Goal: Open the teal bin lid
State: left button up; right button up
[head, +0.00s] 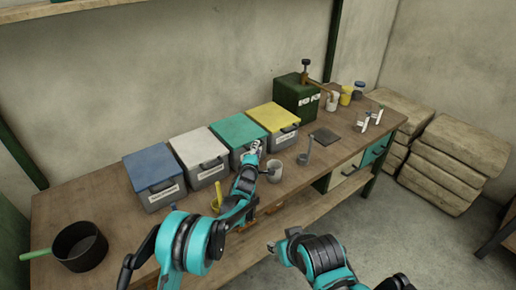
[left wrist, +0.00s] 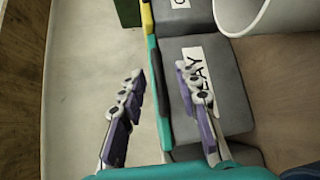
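The teal bin lid (head: 235,130) lies flat on its grey bin, between the white and yellow lids. In the left wrist view the lid (left wrist: 153,85) shows edge-on above the grey bin front (left wrist: 225,90) with a white label. My left gripper (head: 257,150) is at the front edge of the teal bin; in the left wrist view its two purple-grey fingers (left wrist: 162,95) are spread apart. One finger is on the lid's upper side and one in front of the bin; contact cannot be told. My right arm shows at the bottom of the head view; its fingers are not clear.
Blue (head: 150,165), white (head: 200,147) and yellow (head: 272,116) lidded bins stand in the same row. A grey mug (head: 274,170) stands close in front of the teal bin. A dark pot (head: 80,246) is at the bench's left end. A green box (head: 296,95) stands right of the bins.

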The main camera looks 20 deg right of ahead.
pick_arm(q)
jog(key=shift+x, duration=1.4)
grip_shut()
jog(key=shift+r, duration=0.1)
